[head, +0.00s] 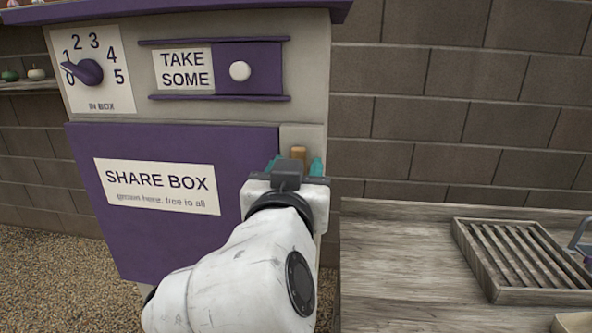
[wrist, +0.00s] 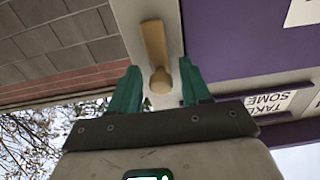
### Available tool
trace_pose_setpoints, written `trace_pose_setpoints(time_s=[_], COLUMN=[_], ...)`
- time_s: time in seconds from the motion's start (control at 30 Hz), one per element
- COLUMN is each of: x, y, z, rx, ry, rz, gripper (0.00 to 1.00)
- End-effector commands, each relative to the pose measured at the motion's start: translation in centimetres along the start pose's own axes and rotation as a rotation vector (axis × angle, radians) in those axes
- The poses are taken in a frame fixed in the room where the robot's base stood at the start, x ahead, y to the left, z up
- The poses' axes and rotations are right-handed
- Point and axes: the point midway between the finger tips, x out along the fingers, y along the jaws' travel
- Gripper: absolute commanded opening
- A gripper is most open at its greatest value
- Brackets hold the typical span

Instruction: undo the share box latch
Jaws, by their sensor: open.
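The share box (head: 190,250) is a grey cabinet with a purple door that bears a "SHARE BOX" label (head: 158,187). The latch is a tan wooden piece (head: 298,153) on the grey frame to the right of the door, mostly hidden behind my gripper in the head view. In the wrist view the latch (wrist: 156,55) is a long bar with a rounded knob at its near end. My gripper (head: 297,167) is open, its teal fingertips on either side of the latch knob. In the wrist view the fingers (wrist: 160,90) stand apart from the knob, with gaps on both sides.
Above the door are a purple dial (head: 88,72) and a "TAKE SOME" slider panel with a white knob (head: 240,71). A wooden bench (head: 400,270) with a slatted tray (head: 520,255) stands to the right. A block wall (head: 450,110) is behind.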

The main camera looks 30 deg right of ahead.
Motion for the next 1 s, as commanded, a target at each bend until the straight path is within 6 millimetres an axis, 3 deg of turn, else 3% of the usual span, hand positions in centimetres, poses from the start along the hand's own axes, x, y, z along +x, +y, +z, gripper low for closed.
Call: trace_pose_setpoints(time_s=[0.17,0.4,0.6,1.0], x=[-2.0,-6.7,-9.6,-10.7], y=[-0.1,-0.2,-0.1,0.0], z=[0.1,0.1,0.1,0.1], rx=[0.0,0.0,0.001,0.0], ry=[0.002,0.001,0.0,0.0], rz=[-0.004,-0.006,-0.003,-0.001], gripper=[0.47,0.47,0.47,0.47])
